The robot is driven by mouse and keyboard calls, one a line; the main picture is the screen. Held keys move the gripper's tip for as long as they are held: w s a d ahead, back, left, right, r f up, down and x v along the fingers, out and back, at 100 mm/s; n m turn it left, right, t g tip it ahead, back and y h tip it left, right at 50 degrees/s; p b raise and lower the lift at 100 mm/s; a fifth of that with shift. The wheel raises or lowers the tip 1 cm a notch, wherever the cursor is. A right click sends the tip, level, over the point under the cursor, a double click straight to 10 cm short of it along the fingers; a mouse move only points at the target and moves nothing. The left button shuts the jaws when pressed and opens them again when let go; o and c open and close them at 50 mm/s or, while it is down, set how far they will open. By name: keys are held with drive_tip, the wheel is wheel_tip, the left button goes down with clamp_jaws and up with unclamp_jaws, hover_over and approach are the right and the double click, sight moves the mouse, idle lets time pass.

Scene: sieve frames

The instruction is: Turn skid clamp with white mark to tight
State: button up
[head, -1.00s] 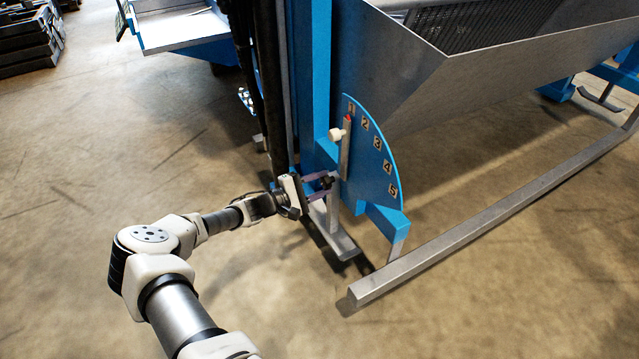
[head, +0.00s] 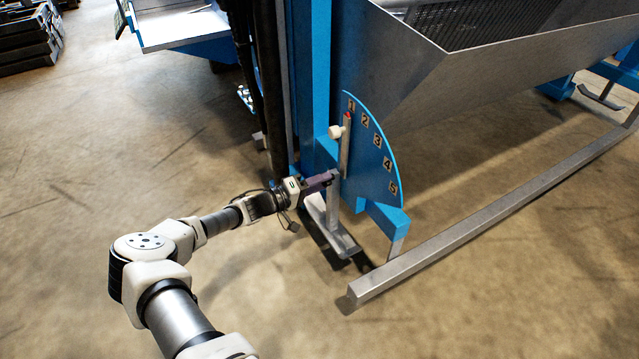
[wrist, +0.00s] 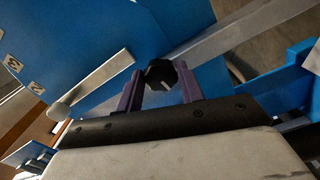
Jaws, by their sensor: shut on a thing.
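The skid clamp is a small black lobed knob (wrist: 160,73) at the foot of the blue numbered plate (head: 368,165). In the wrist view it sits between the two purple fingers of my gripper (wrist: 158,88). My gripper (head: 334,177) is shut on it, reaching in from the left. In the head view the fingers line up edge-on and hide the knob. I cannot make out a white mark on it in either view.
A grey lever (head: 345,150) with a white ball knob (head: 335,132) stands beside the plate, its red tip by number 1. It also shows close to my gripper in the wrist view (wrist: 95,82). A grey skid rail (head: 480,220) lies to the right. Floor is open at left.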

drive_tip(key=shift+m, duration=0.6)
drive_tip(key=o, duration=1)
drive_tip(key=shift+a, duration=0.1)
drive_tip(key=p+v, duration=0.2)
drive_tip(key=v, duration=1.1)
drive_tip(key=shift+s+a+p, duration=0.2)
drive_tip(key=shift+a+p, duration=0.1)
